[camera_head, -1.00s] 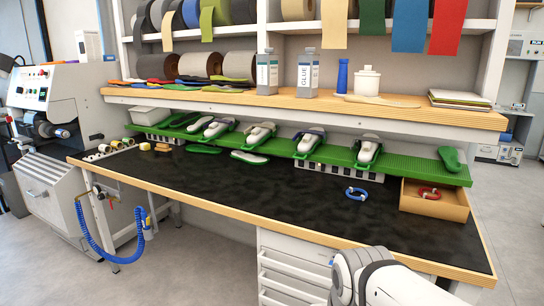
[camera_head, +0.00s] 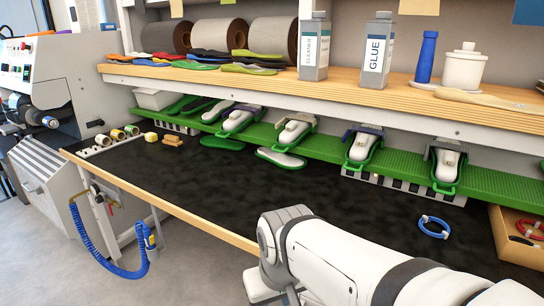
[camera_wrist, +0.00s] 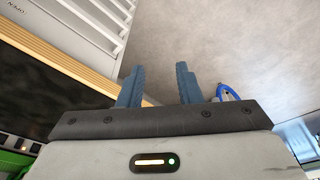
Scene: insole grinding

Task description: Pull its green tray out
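Several green trays with white shoe-shaped forms on them stand in a row on the green ribbed shelf (camera_head: 400,175) above the black bench top. One green tray (camera_head: 446,190) is at the right, another green tray (camera_head: 357,165) is left of it, and more follow to the left. Each has a looped front edge over the shelf's front. The frames do not show which one is meant. My gripper (camera_wrist: 160,68) shows in the wrist view with two blue fingers apart and nothing between them. In the head view my arm crosses the bench's front edge; the gripper is not visible there.
A blue ring (camera_head: 433,227) lies on the black bench top (camera_head: 340,205); a wooden box (camera_head: 520,252) holds red rings at the right. Bottles and a white jar (camera_head: 461,66) stand on the wooden shelf above.

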